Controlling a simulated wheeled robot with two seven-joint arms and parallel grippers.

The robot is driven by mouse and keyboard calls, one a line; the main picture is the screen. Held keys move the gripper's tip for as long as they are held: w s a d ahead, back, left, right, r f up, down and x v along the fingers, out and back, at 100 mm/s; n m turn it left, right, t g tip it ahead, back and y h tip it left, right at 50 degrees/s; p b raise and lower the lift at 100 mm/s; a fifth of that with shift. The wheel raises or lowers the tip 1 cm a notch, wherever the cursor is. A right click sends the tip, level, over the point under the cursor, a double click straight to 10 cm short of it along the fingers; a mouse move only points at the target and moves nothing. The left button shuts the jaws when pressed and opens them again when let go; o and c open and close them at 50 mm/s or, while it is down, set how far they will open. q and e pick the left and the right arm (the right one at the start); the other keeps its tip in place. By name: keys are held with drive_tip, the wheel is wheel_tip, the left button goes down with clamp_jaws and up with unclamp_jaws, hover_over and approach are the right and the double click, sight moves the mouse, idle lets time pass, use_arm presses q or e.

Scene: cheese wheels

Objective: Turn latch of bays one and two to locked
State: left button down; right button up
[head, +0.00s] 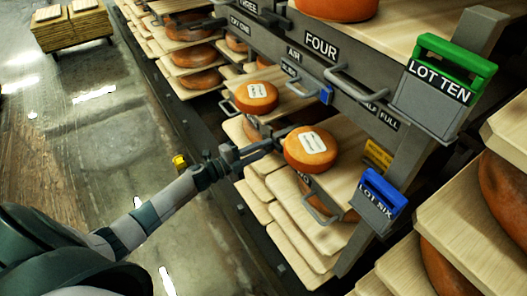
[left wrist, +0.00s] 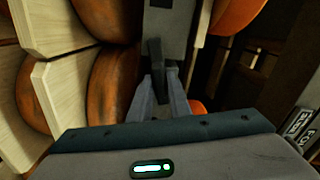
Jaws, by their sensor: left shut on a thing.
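My left gripper (head: 268,149) reaches in from the left among the shelves of the cheese rack, just left of an orange cheese wheel with a white label (head: 311,149). In the left wrist view, my left gripper (left wrist: 165,84) is shut on a dark upright lever (left wrist: 155,55), which stands before a grey plate (left wrist: 165,20). The lever looks like a latch; its bay number and lock marking cannot be read. My fingers and the cheese hide most of it in the head view. My right gripper is not in view.
The rack carries plates marked FOUR (head: 321,46) and AIR (head: 294,54). Grey pull handles (head: 357,88) stick out. A green LOT TEN holder (head: 440,75) and blue LOT SIX holder (head: 377,200) hang at right. Cheese and boards lie close to the gripper. The floor at left (head: 100,130) is open.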

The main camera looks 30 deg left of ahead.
use_arm(q)
drive_tip(key=shift+f+m+b, duration=0.1)
drive_tip(key=shift+m+b, duration=0.7)
drive_tip(key=shift+m, duration=0.8)
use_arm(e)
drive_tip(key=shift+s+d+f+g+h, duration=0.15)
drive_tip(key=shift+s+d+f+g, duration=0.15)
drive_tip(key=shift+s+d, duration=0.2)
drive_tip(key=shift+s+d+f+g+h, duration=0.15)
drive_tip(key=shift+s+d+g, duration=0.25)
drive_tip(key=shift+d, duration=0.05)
use_arm(q)
drive_tip(key=c, duration=1.7)
unclamp_jaws()
drive_tip(key=shift+d, duration=0.1)
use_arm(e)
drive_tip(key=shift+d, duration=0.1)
